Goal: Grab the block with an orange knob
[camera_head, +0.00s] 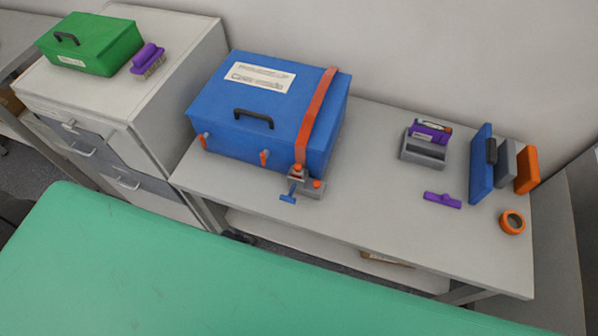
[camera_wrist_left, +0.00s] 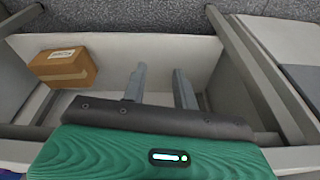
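A small grey block with an orange knob (camera_head: 313,190) sits on the white table, at the front right corner of the large blue box. Right against it is a grey clamp-like piece with a blue handle (camera_head: 289,197), below an orange strap on the box. In the left wrist view, the two grey fingers of my left gripper (camera_wrist_left: 160,85) stand apart with nothing between them. They are over a pale shelf or bin, and the block does not show there. Neither gripper shows in the head view.
The blue box (camera_head: 220,110) fills the table's left part. A grey holder with a purple item (camera_head: 424,148), a purple piece (camera_head: 442,200), upright panels (camera_head: 481,165) and an orange tape roll (camera_head: 512,221) stand right. The table's middle is clear. A cardboard box (camera_wrist_left: 62,67) lies below.

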